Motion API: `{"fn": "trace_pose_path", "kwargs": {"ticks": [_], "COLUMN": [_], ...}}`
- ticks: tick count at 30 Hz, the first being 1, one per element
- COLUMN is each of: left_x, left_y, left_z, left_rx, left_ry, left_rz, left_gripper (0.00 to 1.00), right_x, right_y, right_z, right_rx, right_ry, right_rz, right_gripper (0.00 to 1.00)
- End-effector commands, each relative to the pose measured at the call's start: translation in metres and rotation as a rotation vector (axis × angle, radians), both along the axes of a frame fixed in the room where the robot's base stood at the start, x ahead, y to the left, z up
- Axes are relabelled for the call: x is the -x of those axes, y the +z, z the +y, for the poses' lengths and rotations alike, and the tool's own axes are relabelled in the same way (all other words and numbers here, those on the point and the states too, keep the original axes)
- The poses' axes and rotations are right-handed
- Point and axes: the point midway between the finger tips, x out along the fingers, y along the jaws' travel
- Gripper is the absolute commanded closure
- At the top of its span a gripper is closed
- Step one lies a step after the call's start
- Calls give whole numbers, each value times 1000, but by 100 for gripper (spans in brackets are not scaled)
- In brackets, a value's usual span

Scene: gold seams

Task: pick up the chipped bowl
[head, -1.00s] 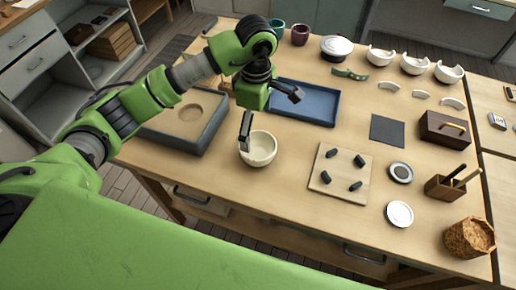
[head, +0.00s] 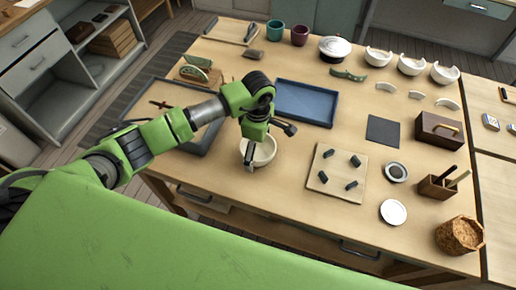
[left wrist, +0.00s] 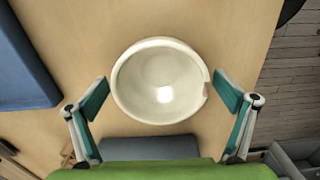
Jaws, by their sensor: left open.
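The chipped bowl (head: 264,155) is cream white and stands upright on the wooden table. In the left wrist view the bowl (left wrist: 160,82) shows from above, empty, with a notch in its rim at the right. My left gripper (head: 268,143) is open over the bowl, pointing down, and hides part of it. In the left wrist view its fingers (left wrist: 160,88) are on either side of the bowl, with nothing between the pads and the rim seen as held. I cannot tell whether either finger touches the rim. My right gripper is not in view.
A blue tray (head: 306,119) lies just behind the bowl. A board with dark pegs (head: 335,190) lies to its right and a grey-rimmed tray (head: 211,139) to its left. Several broken white bowls, one of them here (head: 411,66), stand at the back right. The table in front of the bowl is clear.

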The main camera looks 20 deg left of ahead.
Motion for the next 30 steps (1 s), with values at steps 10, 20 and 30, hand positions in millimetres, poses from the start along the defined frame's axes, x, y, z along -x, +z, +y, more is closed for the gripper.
{"fn": "trace_pose_path", "kwargs": {"ticks": [10, 20, 30], "left_x": [0, -1, 5], "left_y": [0, 3, 42], "left_z": [0, 0, -10], "left_rx": [0, 0, 2], "left_ry": [0, 0, -6], "left_rz": [0, -1, -6], "left_gripper": [43, 43, 43], "right_x": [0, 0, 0], "right_y": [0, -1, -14], "right_z": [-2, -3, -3], "right_rx": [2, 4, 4], "right_ry": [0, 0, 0], "right_rz": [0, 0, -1], "right_gripper": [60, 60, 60]}}
